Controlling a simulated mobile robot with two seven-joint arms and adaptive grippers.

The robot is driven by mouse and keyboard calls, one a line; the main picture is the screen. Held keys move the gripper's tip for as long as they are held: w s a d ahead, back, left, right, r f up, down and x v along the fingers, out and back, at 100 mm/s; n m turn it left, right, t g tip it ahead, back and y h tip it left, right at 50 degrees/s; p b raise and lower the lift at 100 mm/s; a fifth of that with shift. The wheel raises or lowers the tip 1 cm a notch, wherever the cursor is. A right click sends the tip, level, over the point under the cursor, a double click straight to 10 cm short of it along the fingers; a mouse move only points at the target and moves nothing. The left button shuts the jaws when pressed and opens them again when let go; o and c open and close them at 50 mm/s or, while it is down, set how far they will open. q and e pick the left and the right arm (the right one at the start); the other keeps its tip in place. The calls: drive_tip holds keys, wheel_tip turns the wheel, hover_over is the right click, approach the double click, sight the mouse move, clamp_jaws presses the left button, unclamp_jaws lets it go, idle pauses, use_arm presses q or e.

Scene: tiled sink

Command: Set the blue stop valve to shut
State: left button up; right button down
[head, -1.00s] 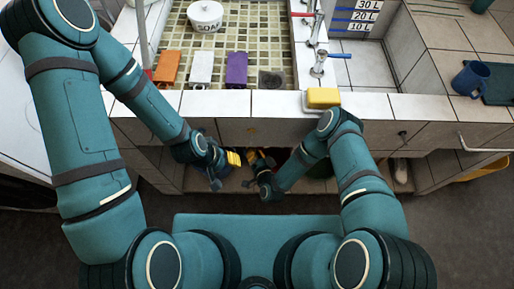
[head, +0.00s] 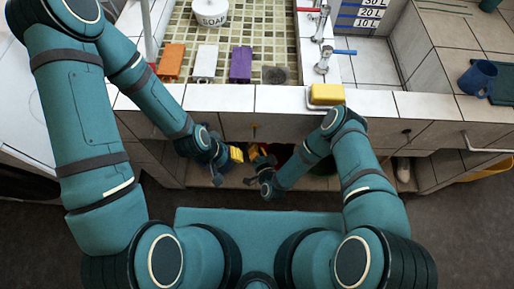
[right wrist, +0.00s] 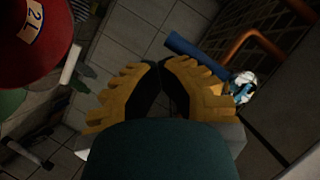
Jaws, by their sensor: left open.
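In the right wrist view, a small blue and white metallic part (right wrist: 243,88), possibly the blue stop valve, sits at the right beside an orange pipe, partly covered by my right finger. Its setting cannot be read. My right gripper (right wrist: 160,68) has its yellow-ridged fingertips together with nothing seen between them. In the head view my right gripper (head: 254,153) is low at the opening under the sink counter. My left gripper (head: 236,155) is open, just left of it at the same opening.
An orange pipe (right wrist: 250,45) and dark blue pipe (right wrist: 192,50) run near the right fingers. A red container (right wrist: 35,30) is at upper left. Above, the counter carries a yellow sponge (head: 326,93) and a tap with a blue lever (head: 344,52). The counter front overhangs both grippers.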

drive_tip(key=v, duration=1.1)
drive_tip(key=shift+d, duration=0.15)
drive_tip(key=shift+r, duration=0.1)
drive_tip(key=w+d+r+n+g, duration=0.4)
drive_tip(key=w+d+r+g, duration=0.1)
drive_tip(key=g, duration=0.1)
drive_tip(key=s+d+r+n+g+h, duration=0.1)
drive_tip(key=s+d+r+g, duration=0.2)
drive_tip(key=s+r+g, duration=0.3)
drive_tip(key=shift+s+r, duration=0.45)
drive_tip(key=shift+r, duration=1.65)
